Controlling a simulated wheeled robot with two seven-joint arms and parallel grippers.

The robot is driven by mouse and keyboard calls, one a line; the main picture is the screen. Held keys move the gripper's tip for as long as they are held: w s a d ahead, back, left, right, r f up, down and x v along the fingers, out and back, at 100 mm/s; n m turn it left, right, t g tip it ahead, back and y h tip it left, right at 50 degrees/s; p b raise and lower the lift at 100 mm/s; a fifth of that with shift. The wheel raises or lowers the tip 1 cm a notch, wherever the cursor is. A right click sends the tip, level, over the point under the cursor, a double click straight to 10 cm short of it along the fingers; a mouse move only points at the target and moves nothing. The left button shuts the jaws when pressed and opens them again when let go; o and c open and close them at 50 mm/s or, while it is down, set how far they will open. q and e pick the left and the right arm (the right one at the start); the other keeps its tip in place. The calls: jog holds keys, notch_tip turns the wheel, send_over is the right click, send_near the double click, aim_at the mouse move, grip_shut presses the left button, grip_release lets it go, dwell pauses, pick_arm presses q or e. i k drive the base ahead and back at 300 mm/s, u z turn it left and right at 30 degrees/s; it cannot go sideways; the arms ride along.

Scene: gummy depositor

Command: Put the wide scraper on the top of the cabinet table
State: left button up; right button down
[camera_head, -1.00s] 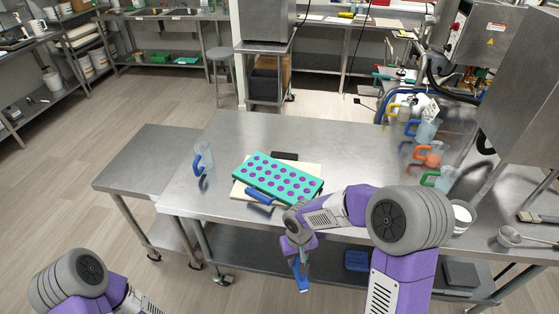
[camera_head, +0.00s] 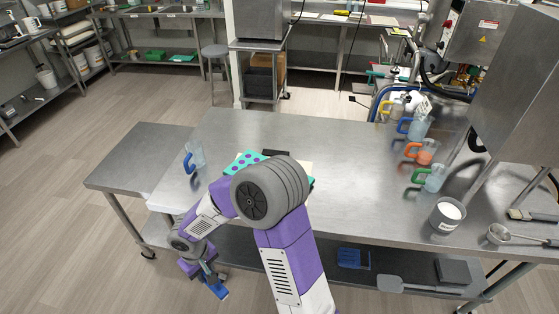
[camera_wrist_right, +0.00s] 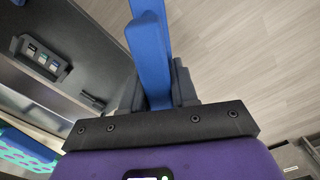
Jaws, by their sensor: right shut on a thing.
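My right gripper (camera_head: 207,270) hangs low in front of the steel table, below its top, at the front left. It is shut on a long blue tool (camera_head: 218,291), which points downward and seems to be the wide scraper. In the right wrist view the blue tool (camera_wrist_right: 149,50) stands between the fingers (camera_wrist_right: 158,92); its far end runs out of the picture. I cannot tell which surface is the cabinet table; a lower steel side table (camera_head: 140,158) stands at the left. My left gripper is not in view.
A teal mold (camera_head: 240,160) lies on the main table (camera_head: 340,160), mostly hidden by my arm. A blue-handled pitcher (camera_head: 195,158) stands near the left edge. Several pitchers and a white-filled container (camera_head: 447,215) stand at the right. The under-shelf holds a blue item (camera_head: 353,258).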

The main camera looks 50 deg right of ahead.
aim_at(376, 208)
jog(key=k, duration=0.9)
jog(key=z, duration=1.5)
